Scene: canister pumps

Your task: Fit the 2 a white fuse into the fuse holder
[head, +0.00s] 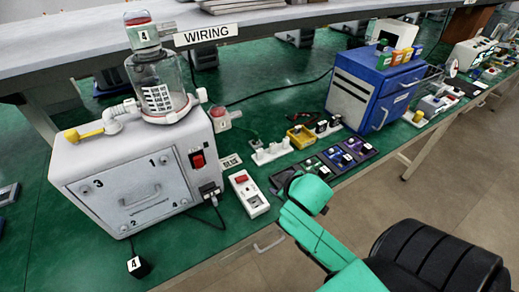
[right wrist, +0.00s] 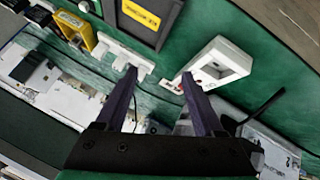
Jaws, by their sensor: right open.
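I cannot make out a white fuse in either view. No fuse holder is clearly recognisable; the white pump machine (head: 140,170) has a red switch (head: 198,160) and a black socket (head: 209,190) with a cord at its lower right corner. My right gripper (right wrist: 159,76) is open with nothing seen between its fingers. In the right wrist view its fingers point toward a white rack (right wrist: 122,55) and a small white box with a red part (right wrist: 218,62). In the head view its green arm hides the fingertips. My left gripper is in neither view.
The white box (head: 249,193) and rack (head: 271,152) stand right of the machine. Behind my right arm are a yellow bin (head: 300,136) and a tray with dark compartments (head: 335,158). A blue cabinet (head: 376,88) stands farther right.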

